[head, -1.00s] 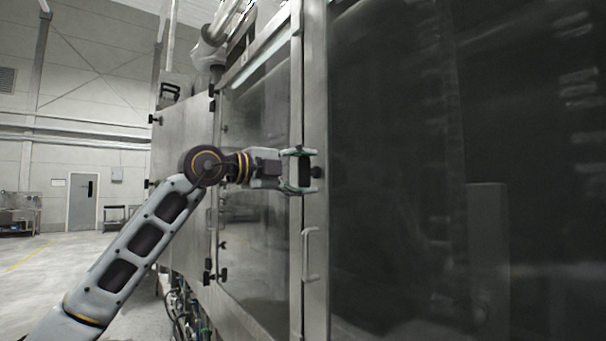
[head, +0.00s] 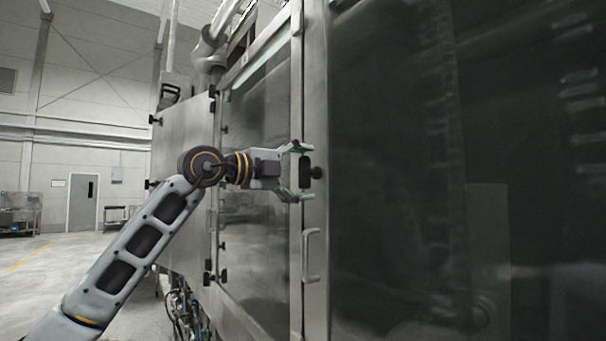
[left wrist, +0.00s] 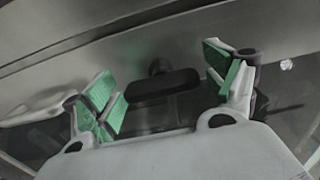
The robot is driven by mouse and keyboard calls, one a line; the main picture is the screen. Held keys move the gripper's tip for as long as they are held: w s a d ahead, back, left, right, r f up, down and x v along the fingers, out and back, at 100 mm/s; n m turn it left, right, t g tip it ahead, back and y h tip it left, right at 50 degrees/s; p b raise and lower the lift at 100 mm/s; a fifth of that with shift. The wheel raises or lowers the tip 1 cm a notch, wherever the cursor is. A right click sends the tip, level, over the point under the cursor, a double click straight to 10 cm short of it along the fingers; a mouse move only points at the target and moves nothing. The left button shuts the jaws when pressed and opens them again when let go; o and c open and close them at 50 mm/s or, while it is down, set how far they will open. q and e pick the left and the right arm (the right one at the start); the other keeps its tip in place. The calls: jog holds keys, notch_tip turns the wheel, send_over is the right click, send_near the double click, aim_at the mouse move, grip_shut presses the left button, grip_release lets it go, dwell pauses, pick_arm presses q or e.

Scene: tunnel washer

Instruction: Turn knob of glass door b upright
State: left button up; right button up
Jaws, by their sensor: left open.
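The black knob (head: 306,167) sits on the steel door frame in the middle of the head view, with a flat, elongated grip. In the left wrist view the knob (left wrist: 162,84) lies between and just beyond the fingers, its long side running across the picture. My left gripper (head: 302,172) is open at the knob, one finger above and one below it in the head view. In the left wrist view my left gripper (left wrist: 168,92) shows its green pads on either side, apart from the knob. The glass door (head: 262,120) is shut behind my arm. My right gripper is not in view.
A metal handle (head: 311,255) sticks out from the frame below the knob. A large dark glass panel (head: 400,150) fills the right. Black latches (head: 222,275) line the door's left edge. Open floor (head: 60,270) lies at the left.

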pick_arm(q)
jog(key=v, duration=1.1)
jog(key=shift+s+a, duration=0.2)
jog(key=shift+a, duration=0.15)
dwell(0.4)
